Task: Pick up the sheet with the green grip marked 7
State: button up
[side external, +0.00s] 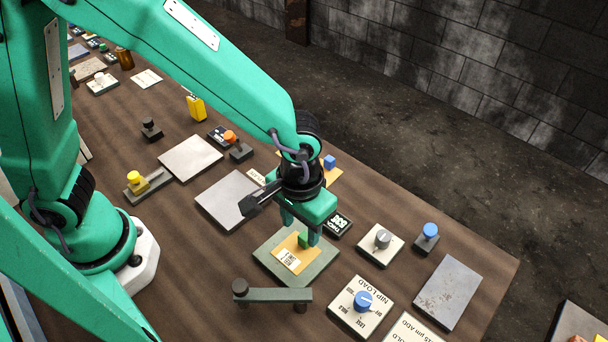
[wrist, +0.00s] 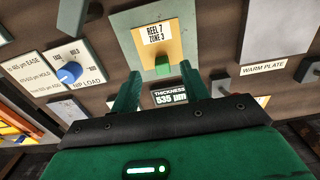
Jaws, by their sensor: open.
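The orange sheet (side external: 280,262) lies on a grey-green plate (side external: 268,250). Its label reads REEL 7, ZONE 3 in the wrist view (wrist: 155,34). Its green grip (side external: 303,241) stands up at one edge of the sheet. My gripper (side external: 300,229) is over that edge, pointing down, with its fingers apart. In the wrist view the green grip (wrist: 163,66) shows centred between the tips of my open gripper (wrist: 163,76), a little beyond them. Nothing is held. I cannot tell whether either finger touches the grip.
A display (wrist: 170,97) reading THICKNESS 535 µm is close by. A dark lever bar (side external: 272,295) and the NIP LOAD dial (side external: 362,301) stand in front. Another orange sheet (side external: 335,177) with a blue grip (side external: 330,161) is behind my gripper. A bare grey plate (side external: 228,198) lies left.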

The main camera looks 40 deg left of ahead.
aim_at(301, 239)
jog(key=shift+w+f, duration=0.15)
jog(key=shift+f, duration=2.3)
grip_shut()
